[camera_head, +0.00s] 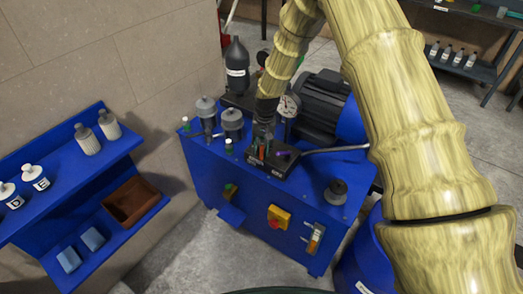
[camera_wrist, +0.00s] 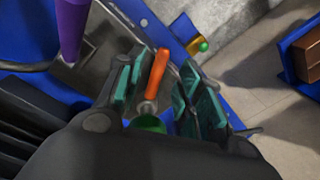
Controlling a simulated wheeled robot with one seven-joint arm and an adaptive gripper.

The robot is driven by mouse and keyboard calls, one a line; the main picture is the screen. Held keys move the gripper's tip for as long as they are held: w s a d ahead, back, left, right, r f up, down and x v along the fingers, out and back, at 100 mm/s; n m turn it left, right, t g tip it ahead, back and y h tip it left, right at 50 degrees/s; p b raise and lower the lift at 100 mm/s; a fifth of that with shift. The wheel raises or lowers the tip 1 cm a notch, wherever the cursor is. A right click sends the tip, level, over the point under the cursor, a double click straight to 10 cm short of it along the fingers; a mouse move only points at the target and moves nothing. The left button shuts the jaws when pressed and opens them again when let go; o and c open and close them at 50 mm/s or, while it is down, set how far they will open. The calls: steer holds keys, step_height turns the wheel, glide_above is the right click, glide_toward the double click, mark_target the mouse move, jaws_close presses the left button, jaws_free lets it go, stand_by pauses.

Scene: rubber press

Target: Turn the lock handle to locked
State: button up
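My gripper (camera_wrist: 163,88) is open over the dark block on top of the blue machine. An orange handle (camera_wrist: 158,70) stands between its teal finger pads, with a visible gap to the pads. A metal joint and a green part (camera_wrist: 149,124) show at the handle's near end. In the head view, my gripper (camera_head: 263,143) is at the dark block (camera_head: 268,165), and the orange handle (camera_head: 262,152) shows partly between the fingers. A purple handle (camera_wrist: 71,25) rises from the same block, apart from my gripper. No marking shows which handle is the lock handle.
The blue machine (camera_head: 226,165) carries a metal lever bar (camera_head: 335,149), dark motor (camera_head: 318,105), gauge (camera_head: 288,105) and grey cylinders (camera_head: 232,122) close to my gripper. A red knob (camera_head: 274,223) is on its front. A blue shelf (camera_head: 75,188) with bottles stands left.

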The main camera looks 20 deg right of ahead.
mark_target(262, 151)
steer(key=shift+f, duration=1.35)
jaws_close()
